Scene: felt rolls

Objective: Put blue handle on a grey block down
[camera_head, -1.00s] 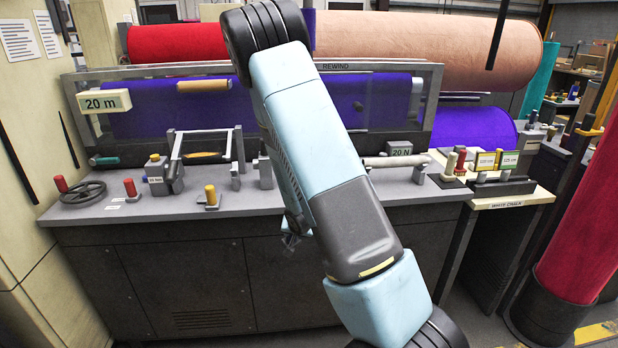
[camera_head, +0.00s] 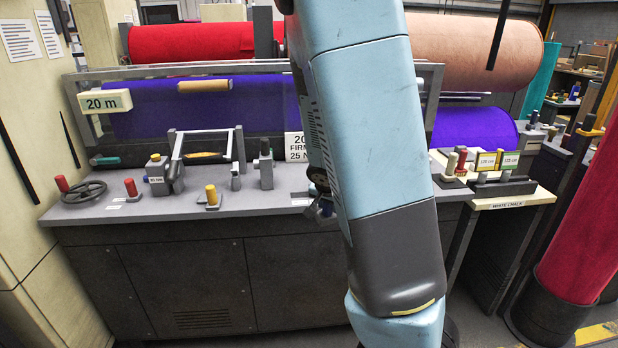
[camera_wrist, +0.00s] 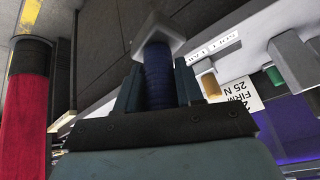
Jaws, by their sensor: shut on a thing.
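The blue handle (camera_wrist: 158,72) is between the fingers of my gripper (camera_wrist: 159,84) in the wrist view. My gripper is shut on it. A pale grey block (camera_wrist: 157,36) sits at the far end of the handle, beyond the fingertips. In the head view my arm covers most of the gripper, and only a small dark part shows at the arm's left edge, by the bench front. I cannot tell whether the block touches anything.
The grey bench top (camera_head: 120,205) carries a handwheel (camera_head: 83,193), a red knob (camera_head: 131,188), a yellow knob (camera_head: 211,195) and grey posts (camera_head: 265,166). A "FIRM 25 N" card (camera_head: 296,147) stands behind. A side stand (camera_head: 508,199) and a red roll (camera_head: 585,230) are right.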

